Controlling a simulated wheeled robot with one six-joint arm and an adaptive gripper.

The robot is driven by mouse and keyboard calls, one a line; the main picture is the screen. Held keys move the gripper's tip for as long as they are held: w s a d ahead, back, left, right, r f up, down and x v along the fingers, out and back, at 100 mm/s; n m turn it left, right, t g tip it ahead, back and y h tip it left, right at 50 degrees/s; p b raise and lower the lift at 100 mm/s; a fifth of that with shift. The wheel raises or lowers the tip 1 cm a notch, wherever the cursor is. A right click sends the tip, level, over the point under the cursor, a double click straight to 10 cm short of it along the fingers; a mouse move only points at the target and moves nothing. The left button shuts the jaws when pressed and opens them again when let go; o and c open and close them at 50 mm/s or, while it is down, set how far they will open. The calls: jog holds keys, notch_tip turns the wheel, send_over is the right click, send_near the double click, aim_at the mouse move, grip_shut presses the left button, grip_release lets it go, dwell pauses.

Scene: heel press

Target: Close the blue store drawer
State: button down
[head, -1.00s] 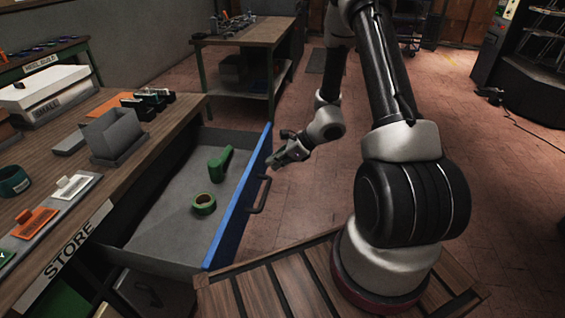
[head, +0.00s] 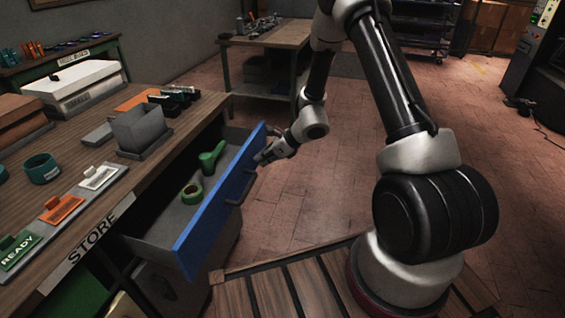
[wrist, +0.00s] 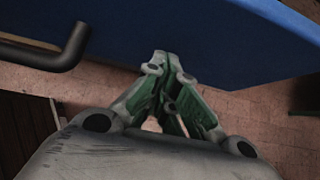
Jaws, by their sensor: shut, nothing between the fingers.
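The blue store drawer (head: 215,215) is partly open under the wooden store bench, its blue front facing right. Its dark handle (head: 240,189) sits on the outer side of that front. In the wrist view the blue front (wrist: 190,40) crosses the top and the handle (wrist: 72,48) is at the left. My gripper (head: 262,157) is shut and empty at the outer face of the front, beyond the handle. In the wrist view my gripper's fingertips (wrist: 162,62) meet at the edge of the blue front and appear to touch it.
A green tape roll (head: 191,193) and a green tool (head: 212,157) lie inside the drawer. The store bench (head: 110,190) carries a grey box (head: 138,128), tags and a teal roll (head: 42,168). Another bench (head: 270,38) stands behind.

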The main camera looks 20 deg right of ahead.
aim_at(216, 150)
jog(key=w+a, duration=0.3)
jog(key=a, duration=0.1)
jog(key=w+a, duration=0.3)
jog(key=a, duration=0.2)
jog(key=w+a, duration=0.3)
jog(key=a, duration=0.2)
jog(key=shift+w+a, duration=0.1)
jog(key=shift+w, duration=0.1)
jog(key=shift+w+a+r, duration=0.1)
jog(key=shift+w+a, duration=0.25)
jog(key=shift+a, duration=0.2)
